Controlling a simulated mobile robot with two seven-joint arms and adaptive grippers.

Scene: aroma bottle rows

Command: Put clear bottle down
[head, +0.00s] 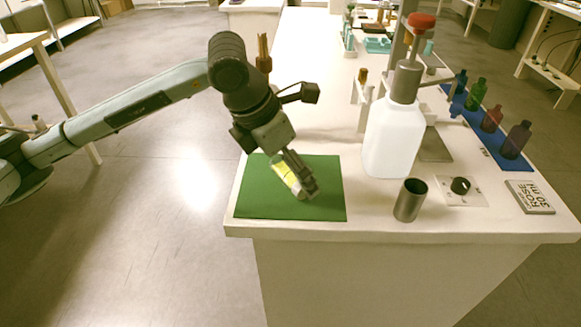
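A small clear bottle (281,172) with yellow in it is over the green mat (325,208) at the left end of the table. It looks tilted. My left gripper (304,188) reaches down over the mat, with its fingers on the bottle and seemingly shut on it. The fingers hide part of the bottle. I cannot tell whether the bottle touches the mat. My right gripper is not in view.
Right of the mat stand a large white jug (394,138) and a metal cup (410,201). A dial plate (474,198) and a ROSE sign (530,197) lie further right. Several coloured bottles stand on a blue strip (478,137).

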